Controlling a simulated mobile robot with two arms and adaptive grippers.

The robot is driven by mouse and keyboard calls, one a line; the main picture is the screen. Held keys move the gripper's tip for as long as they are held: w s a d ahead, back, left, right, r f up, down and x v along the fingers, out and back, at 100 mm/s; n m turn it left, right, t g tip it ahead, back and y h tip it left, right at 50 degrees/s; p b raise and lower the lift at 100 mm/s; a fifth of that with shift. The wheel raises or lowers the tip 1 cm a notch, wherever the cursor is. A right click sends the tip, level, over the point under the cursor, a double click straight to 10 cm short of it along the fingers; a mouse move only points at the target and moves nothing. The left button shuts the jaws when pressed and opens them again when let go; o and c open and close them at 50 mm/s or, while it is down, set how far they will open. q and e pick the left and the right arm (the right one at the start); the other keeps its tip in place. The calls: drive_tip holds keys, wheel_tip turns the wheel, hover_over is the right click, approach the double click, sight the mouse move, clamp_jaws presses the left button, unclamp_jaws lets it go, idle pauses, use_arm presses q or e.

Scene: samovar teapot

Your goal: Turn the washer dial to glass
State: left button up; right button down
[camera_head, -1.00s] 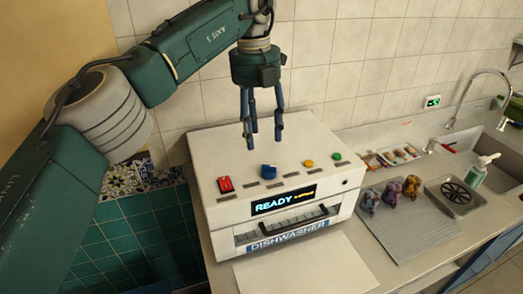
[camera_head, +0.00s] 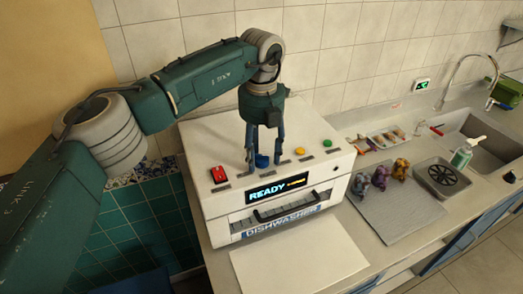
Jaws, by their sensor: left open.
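The white dishwasher (camera_head: 225,208) stands on the counter with a lit display (camera_head: 277,189) reading READY. The blue dial (camera_head: 261,161) is on its sloped top panel, between the red switch (camera_head: 218,174) and the yellow button (camera_head: 299,151). A green button (camera_head: 327,143) is farther right. My left gripper (camera_head: 264,163) points down with its fingers open on either side of the blue dial. I cannot tell whether the fingers touch it. The labels beside the dial are too small to read. My right gripper is not in view.
Several small figurines (camera_head: 380,178) stand on a grey drying mat (camera_head: 400,212) to the right. Beyond are a sink (camera_head: 472,132), a faucet (camera_head: 455,83) and a soap bottle (camera_head: 461,156). A white board (camera_head: 300,262) lies in front of the dishwasher. The tiled wall is close behind.

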use_arm(q)
drive_tip(key=shift+f, duration=0.1)
drive_tip(key=shift+c, duration=0.5)
drive_tip(key=c, duration=1.1)
drive_tip(key=shift+o, duration=0.2)
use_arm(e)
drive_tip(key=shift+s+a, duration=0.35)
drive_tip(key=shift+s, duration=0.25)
use_arm(q)
drive_tip(key=shift+w+m, duration=0.1)
drive_tip(key=shift+m, duration=0.3)
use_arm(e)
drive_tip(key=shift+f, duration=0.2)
use_arm(q)
drive_tip(key=shift+m+b, duration=0.5)
drive_tip(key=shift+m, duration=0.4)
drive_tip(key=m, duration=0.2)
drive_tip(key=shift+m+b, duration=0.3)
drive_tip(key=m, duration=0.3)
drive_tip(key=shift+m, duration=1.8)
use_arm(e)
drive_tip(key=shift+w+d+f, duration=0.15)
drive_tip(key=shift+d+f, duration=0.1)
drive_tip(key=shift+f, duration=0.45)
use_arm(q)
drive_tip(key=shift+r, duration=0.2)
